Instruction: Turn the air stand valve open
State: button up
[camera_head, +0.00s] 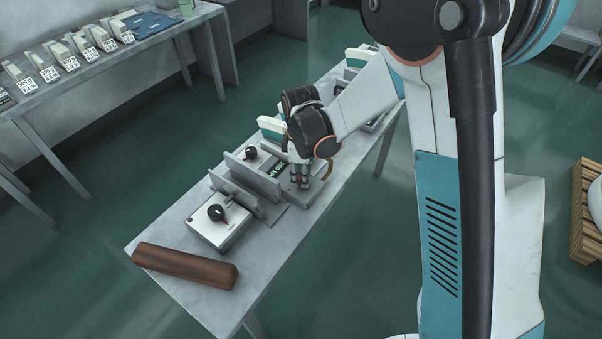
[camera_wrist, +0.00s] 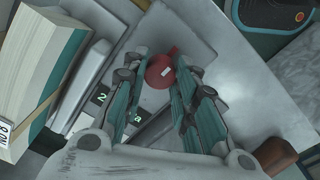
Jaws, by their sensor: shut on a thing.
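A round red valve knob (camera_wrist: 160,72) with a small white mark shows in the wrist view, between my fingertips. My gripper (camera_wrist: 162,80) points down at it with its teal and grey fingers on either side, shut on it. In the head view my gripper (camera_head: 300,184) reaches down to the grey stand on the workbench, and the knob is hidden there by the fingers. A dark display (camera_head: 278,168) with pale green characters sits just left of the fingers. How far the valve is turned cannot be told.
A white box with a black dial (camera_head: 216,212) stands nearer on the bench (camera_head: 262,272), beside upright grey plates (camera_head: 238,196). Another black dial (camera_head: 251,153) is farther back. Labelled blocks (camera_head: 75,50) line a side table.

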jog(key=m, duration=0.4)
jog(key=shift+m+b, duration=0.4)
jog(key=m, duration=0.4)
jog(key=shift+m, duration=0.3)
jog(key=m, duration=0.4)
jog(key=shift+b, duration=0.4)
jog(key=shift+m, duration=2.1)
jog(key=shift+o, duration=0.2)
jog(key=shift+c, duration=0.2)
jog(key=o, duration=1.1)
